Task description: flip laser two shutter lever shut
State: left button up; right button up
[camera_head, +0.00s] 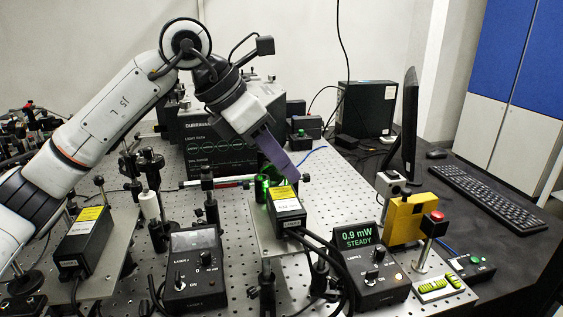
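A black laser head (289,216) with a yellow label stands on a raised plate in the middle of the bench; its small label is too blurred to read. Green light glows at its far end (262,188). My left gripper (297,178) reaches down from the upper left, with purple fingers at the far right end of this head. The fingers overlap edge-on, so any gap between them is hidden. The shutter lever is not clearly distinguishable; a small dark part (307,178) shows beside the fingertips. A control box (375,275) in front reads "0.9 mW STEADY". My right gripper is out of view.
Cables (325,255) run in front of the middle head. A yellow block (405,219) and red-button post (434,222) stand at right. A large dark instrument (205,140) is behind.

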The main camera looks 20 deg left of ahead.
pick_arm(q)
jog(key=v, duration=1)
jog(key=shift+r, duration=0.15)
jog(key=shift+s+a, duration=0.1)
